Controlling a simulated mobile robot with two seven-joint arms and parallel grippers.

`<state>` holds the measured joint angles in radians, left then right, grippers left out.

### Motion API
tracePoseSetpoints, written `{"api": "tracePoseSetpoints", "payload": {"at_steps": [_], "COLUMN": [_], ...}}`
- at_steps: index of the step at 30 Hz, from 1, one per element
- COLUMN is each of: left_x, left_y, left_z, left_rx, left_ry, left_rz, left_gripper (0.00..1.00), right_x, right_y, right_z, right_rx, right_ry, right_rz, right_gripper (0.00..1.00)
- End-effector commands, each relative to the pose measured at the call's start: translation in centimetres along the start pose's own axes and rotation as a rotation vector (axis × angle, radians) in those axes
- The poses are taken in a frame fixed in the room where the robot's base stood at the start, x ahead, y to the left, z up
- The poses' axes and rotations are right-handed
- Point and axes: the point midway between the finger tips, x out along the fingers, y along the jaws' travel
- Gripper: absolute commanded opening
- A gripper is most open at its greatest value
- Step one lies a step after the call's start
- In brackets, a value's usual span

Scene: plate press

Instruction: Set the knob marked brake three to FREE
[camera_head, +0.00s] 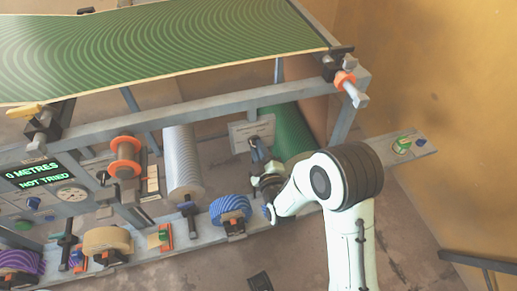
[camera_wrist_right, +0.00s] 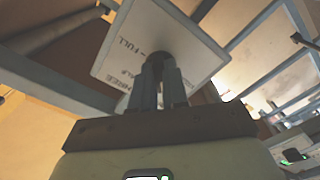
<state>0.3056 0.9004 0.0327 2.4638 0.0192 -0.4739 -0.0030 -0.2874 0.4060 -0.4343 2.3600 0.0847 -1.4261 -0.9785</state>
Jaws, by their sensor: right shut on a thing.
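The pale marked plate (camera_head: 238,136) of the knob is on the grey frame right of centre in the head view. It fills the upper middle of the right wrist view (camera_wrist_right: 125,50), tilted, with FULL legible and other lettering small and blurred. The dark round knob (camera_wrist_right: 157,57) sits at the plate's middle, partly hidden behind my fingers. My right gripper (camera_head: 257,146) reaches the plate from below, and its two fingers (camera_wrist_right: 160,82) are shut on the knob. Which mark the knob points at cannot be told. My left gripper is not in view.
A green patterned sheet (camera_head: 170,45) lies over the frame's top. Several rolls, including a blue one (camera_head: 230,209) and a grey cylinder (camera_head: 182,165), stand to the left. A display (camera_head: 40,174) reads 0 METRES, NOT TRIED.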

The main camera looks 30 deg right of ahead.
Motion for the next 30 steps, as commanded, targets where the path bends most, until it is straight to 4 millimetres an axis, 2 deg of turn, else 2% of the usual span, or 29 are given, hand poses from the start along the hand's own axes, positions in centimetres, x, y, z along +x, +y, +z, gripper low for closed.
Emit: {"api": "tracePoseSetpoints", "payload": {"at_steps": [18,30], "left_x": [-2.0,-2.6], "left_y": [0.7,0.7], "left_z": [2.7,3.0], "left_rx": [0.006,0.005], "left_ry": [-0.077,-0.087], "left_rz": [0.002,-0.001], "left_gripper": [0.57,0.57], "right_x": [0.1,0.1], "right_y": [0.4,0.5], "right_z": [-0.3,-0.3], "right_rx": [-0.553,-0.741], "right_ry": [0.004,0.004], "right_rz": [0.006,0.009], "right_gripper": [0.0,0.0]}}
